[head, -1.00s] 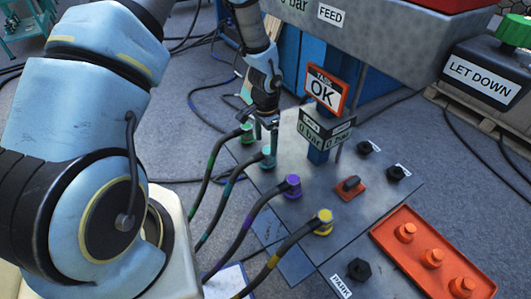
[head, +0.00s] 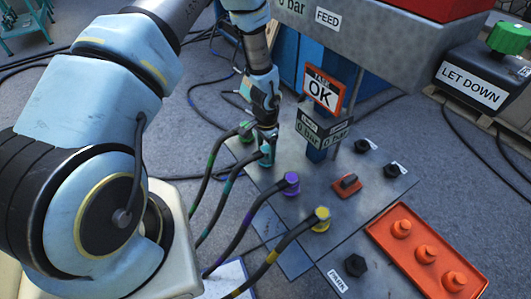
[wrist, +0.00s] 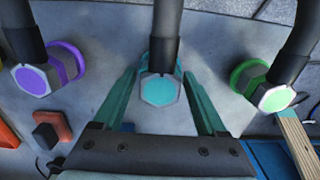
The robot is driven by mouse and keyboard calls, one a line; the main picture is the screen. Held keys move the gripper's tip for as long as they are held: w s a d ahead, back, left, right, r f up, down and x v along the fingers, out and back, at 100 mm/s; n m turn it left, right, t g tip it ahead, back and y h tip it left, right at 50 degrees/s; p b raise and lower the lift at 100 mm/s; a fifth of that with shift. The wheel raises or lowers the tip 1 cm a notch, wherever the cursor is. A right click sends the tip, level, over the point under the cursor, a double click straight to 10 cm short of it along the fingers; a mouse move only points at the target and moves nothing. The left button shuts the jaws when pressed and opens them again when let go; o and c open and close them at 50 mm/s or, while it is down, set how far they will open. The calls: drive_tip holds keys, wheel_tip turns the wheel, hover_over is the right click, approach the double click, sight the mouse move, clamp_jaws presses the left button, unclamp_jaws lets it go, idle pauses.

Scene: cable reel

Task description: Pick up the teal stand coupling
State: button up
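The teal stand coupling (head: 267,158) sits on the grey stand plate between the green and purple couplings, with a black cable running from it. In the wrist view its pale teal hexagonal face (wrist: 161,89) is centred between my two teal fingers. My gripper (head: 266,147) is down over the coupling from above. It also shows in the wrist view (wrist: 161,78), one finger on each side of the coupling. The fingers look spread, with narrow gaps beside the coupling. Whether the tips touch it lower down is hidden.
The purple coupling (wrist: 37,79) and green coupling (wrist: 270,90) stand close on either side, each with a cable. A yellow coupling (head: 321,219) and red switch (head: 346,185) are on the plate (head: 385,200).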

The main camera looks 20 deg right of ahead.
clamp_jaws()
idle(0.4)
drive_tip(key=shift+r, duration=0.1)
